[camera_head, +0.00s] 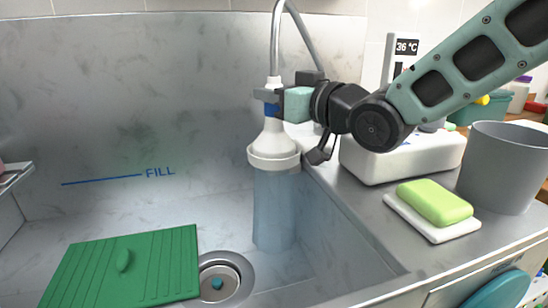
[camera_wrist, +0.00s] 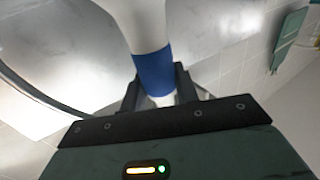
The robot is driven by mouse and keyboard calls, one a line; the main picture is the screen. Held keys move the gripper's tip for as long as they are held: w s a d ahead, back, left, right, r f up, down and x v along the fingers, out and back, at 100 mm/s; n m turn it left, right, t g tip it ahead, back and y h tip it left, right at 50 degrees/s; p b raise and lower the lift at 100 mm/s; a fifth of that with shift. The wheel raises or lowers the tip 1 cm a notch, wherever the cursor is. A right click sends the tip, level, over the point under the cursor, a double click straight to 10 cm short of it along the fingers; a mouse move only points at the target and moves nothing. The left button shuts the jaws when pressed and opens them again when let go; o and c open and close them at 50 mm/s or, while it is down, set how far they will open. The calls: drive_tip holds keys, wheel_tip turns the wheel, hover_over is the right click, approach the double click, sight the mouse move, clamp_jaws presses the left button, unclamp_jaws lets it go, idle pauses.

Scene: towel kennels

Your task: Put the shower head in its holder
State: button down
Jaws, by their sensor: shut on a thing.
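The shower head (camera_head: 273,147) is white with a wide round face and a blue band. It hangs face down over the tub, with a pale blue column of water (camera_head: 273,210) beneath it. My gripper (camera_head: 271,98) is shut on its handle at the blue band, above the face. In the wrist view, the dark fingers (camera_wrist: 160,92) close on the handle around the blue band (camera_wrist: 153,73). A grey hose (camera_head: 276,40) rises from the handle and loops at the top. I cannot clearly identify the holder; a dark grey block (camera_head: 310,77) shows just behind my gripper.
A green slatted board (camera_head: 125,270) lies in the tub beside the drain (camera_head: 222,280). On the right ledge stand a white box (camera_head: 400,158), green soap (camera_head: 435,202) on a white dish (camera_head: 432,228) and a grey bucket (camera_head: 505,165).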

drive_tip(key=c, duration=1)
unclamp_jaws()
drive_tip(key=shift+o, duration=0.2)
drive_tip(key=p+v, duration=0.1)
drive_tip(key=v, duration=1.1)
